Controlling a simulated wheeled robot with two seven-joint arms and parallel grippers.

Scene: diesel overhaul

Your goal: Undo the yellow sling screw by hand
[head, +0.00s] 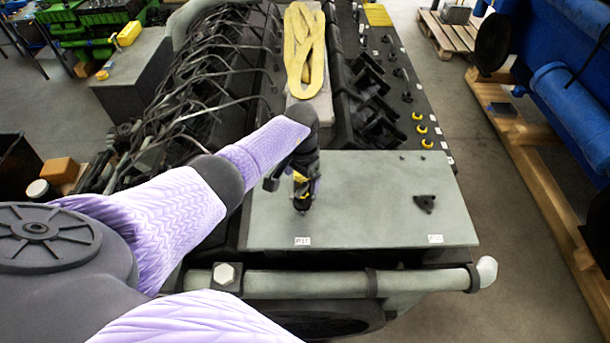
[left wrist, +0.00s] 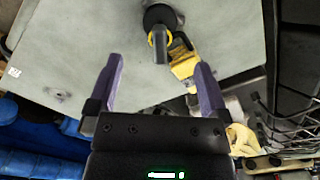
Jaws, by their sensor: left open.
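The yellow sling screw shows in the left wrist view as a dark round head with a yellow ring (left wrist: 155,38) and a dark stem, with a yellow block-like part (left wrist: 184,66) beside it. It is at the grey plate (head: 360,215). My left gripper (left wrist: 157,75) is open and empty, its two purple fingers pointing at the screw, which lies beyond the fingertips, between their lines. In the head view my left gripper (head: 303,190) is over the plate's left part, with yellow (head: 300,177) showing at it; the arm and gripper hide most of the screw. My right gripper is out of view.
A yellow sling (head: 304,50) lies folded on the engine top behind. Several yellow-ringed fittings (head: 422,130) line the dark rail on the right. A small dark triangular piece (head: 424,203) sits on the plate. Dark cables (head: 190,90) crowd the left. The plate's right half is mostly bare.

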